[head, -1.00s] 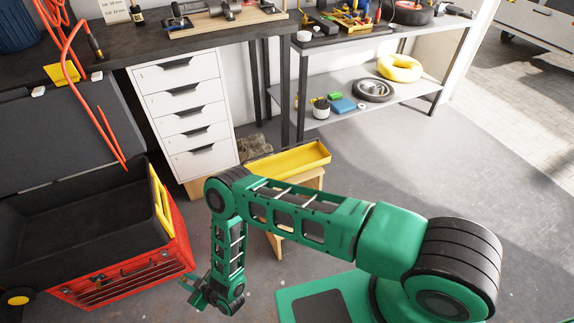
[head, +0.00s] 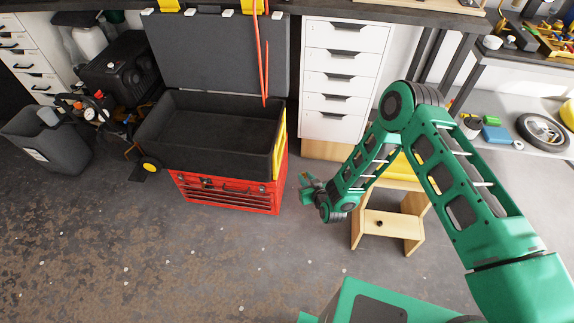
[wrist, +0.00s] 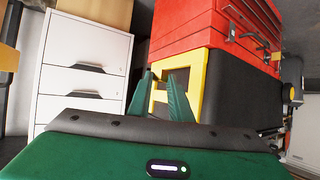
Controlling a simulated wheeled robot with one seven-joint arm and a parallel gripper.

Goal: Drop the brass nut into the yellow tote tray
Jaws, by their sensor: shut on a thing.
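My gripper (head: 307,184) hangs in the air at the end of the bent green arm, to the right of the red tool chest. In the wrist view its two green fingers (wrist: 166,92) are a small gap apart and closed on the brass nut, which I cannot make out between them. The yellow tote tray (head: 403,168) sits on top of a wooden step stool (head: 374,216), to the right of my gripper. My arm hides much of the tray. The tray is not visible in the wrist view.
The open red tool chest (head: 228,190) with a black interior stands left of my gripper. White drawers (head: 342,80) stand behind, under the bench. A small dark spot on the stool's lower step is too small to identify. The floor in front is clear.

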